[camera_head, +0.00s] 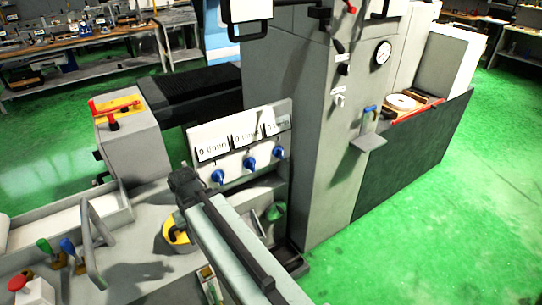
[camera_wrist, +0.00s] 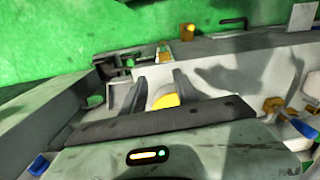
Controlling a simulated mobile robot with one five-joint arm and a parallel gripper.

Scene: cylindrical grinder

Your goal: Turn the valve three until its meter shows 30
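Three blue valve knobs sit in a row on a pale panel (camera_head: 238,138) in the head view: the left knob (camera_head: 218,177), middle knob (camera_head: 249,163) and right knob (camera_head: 277,152). A meter display is above each. The left meter (camera_head: 213,150) seems to read 0 l/min; the right meter (camera_head: 275,125) is too small to read surely. No valve numbers are legible. My gripper (camera_wrist: 160,88) shows two dark fingers spread apart in the wrist view, with a yellow thing behind the gap. In the head view my arm crosses in front, below the panel; its fingers are not clear there.
A yellow round part (camera_head: 176,238) lies on the machine bed below the panel. A bent grey handle (camera_head: 92,225), levers and a red button (camera_head: 17,284) are at lower left. A tall grey cabinet (camera_head: 325,130) stands right of the panel. Green floor (camera_head: 450,220) is clear at right.

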